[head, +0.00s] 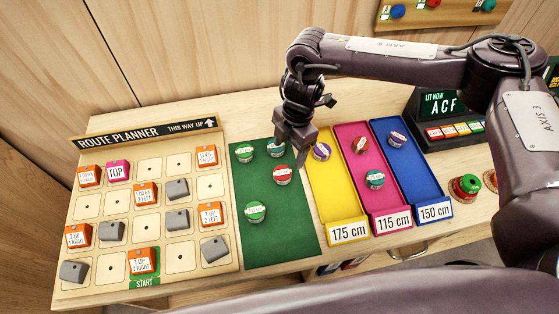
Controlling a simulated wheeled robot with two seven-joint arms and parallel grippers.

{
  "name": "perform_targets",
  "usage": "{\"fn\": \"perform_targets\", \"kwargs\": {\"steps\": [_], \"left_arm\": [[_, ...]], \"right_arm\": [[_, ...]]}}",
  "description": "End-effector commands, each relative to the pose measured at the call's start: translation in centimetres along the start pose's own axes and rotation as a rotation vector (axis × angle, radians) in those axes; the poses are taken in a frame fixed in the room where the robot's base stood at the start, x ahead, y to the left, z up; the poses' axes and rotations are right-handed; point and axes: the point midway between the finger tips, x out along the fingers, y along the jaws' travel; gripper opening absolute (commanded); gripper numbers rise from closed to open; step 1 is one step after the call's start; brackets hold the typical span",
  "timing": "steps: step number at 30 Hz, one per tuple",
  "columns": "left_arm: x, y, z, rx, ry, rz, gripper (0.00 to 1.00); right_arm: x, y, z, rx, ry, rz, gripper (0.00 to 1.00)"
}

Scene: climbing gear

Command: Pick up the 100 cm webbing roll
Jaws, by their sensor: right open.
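Several webbing rolls lie on the green mat (280,236): a green roll (244,153), a roll partly hidden by my gripper (276,148), a red roll (282,175) and another green roll (255,212). Their labels are too small to read, so I cannot tell which is the 100 cm one. My right gripper (294,147) is open and points down over the mat's upper right part, close to the partly hidden roll and the red roll. I cannot tell whether it touches either. My left gripper is not in view.
Right of the mat stand a yellow 175 cm tray (340,205), a pink 115 cm tray (385,210) and a blue 150 cm tray (420,180), each holding rolls. The route planner board (180,254) with blocks lies left. The mat's lower part is clear.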

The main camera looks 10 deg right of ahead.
Motion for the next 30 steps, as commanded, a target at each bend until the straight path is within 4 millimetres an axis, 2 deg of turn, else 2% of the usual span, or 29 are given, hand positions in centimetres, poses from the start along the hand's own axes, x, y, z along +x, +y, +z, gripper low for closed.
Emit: {"fn": "perform_targets", "kwargs": {"steps": [7, 11, 15, 18, 22, 25, 30], "left_arm": [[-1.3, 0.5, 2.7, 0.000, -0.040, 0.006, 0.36], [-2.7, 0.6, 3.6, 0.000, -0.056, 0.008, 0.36], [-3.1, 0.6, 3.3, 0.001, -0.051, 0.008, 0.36], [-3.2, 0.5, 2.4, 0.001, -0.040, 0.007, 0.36], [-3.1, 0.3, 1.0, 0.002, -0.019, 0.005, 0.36], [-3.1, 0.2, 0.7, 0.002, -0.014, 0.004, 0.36], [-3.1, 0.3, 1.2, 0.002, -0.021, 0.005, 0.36]], "right_arm": [[2.6, -0.1, -0.3, -0.002, 0.000, -0.003, 0.70], [4.3, -0.3, -0.9, -0.003, -0.001, -0.005, 0.70], [6.5, -0.3, -0.9, -0.001, -0.001, -0.003, 0.70], [7.2, -0.3, -0.9, -0.002, 0.000, -0.002, 0.70], [7.4, -0.3, -0.9, -0.001, 0.000, -0.001, 0.70], [7.4, -0.3, -0.9, -0.001, 0.000, -0.001, 0.70], [7.4, -0.3, -0.9, -0.002, 0.000, 0.000, 0.47]]}}
